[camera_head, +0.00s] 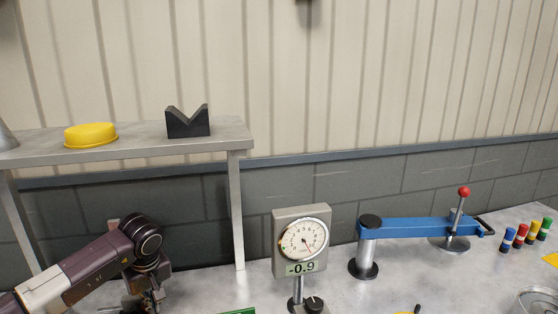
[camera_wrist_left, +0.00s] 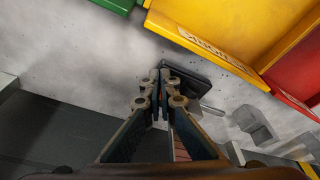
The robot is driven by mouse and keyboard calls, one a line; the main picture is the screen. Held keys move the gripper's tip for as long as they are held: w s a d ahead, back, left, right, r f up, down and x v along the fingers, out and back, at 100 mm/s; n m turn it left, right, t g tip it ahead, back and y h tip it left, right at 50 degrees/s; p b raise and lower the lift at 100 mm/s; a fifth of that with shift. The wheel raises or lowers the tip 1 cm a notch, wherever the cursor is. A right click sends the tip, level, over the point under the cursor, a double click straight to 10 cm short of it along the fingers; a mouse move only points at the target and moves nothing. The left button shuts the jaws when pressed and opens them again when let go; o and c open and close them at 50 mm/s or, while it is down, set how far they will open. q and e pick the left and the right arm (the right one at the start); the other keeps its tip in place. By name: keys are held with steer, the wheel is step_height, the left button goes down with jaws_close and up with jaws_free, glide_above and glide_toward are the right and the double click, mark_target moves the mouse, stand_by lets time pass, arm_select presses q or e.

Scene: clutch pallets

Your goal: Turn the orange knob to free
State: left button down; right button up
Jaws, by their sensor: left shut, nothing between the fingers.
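I cannot make out an orange knob in either view. My left gripper (camera_head: 146,300) hangs low at the left of the head view, partly cut off by the bottom edge. In the left wrist view its fingertips (camera_wrist_left: 162,77) are together, with nothing between them. A dark flat object (camera_wrist_left: 190,80) lies just beyond the fingertips; I cannot tell whether they touch it. My right gripper is in neither view.
A dial gauge (camera_head: 301,240) reading -0.9 stands on the grey table. A blue arm (camera_head: 420,229) on a post and a lever with a red ball (camera_head: 464,192) stand to its right. A shelf (camera_head: 140,145) rises behind. A yellow bin (camera_wrist_left: 215,35) and grey blocks (camera_wrist_left: 254,122) lie near the gripper.

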arm_select(q)
step_height(320, 180, up, 6)
steer(key=p, duration=0.3)
steer(key=shift+s, duration=0.15)
steer(key=shift+d+f, duration=0.1)
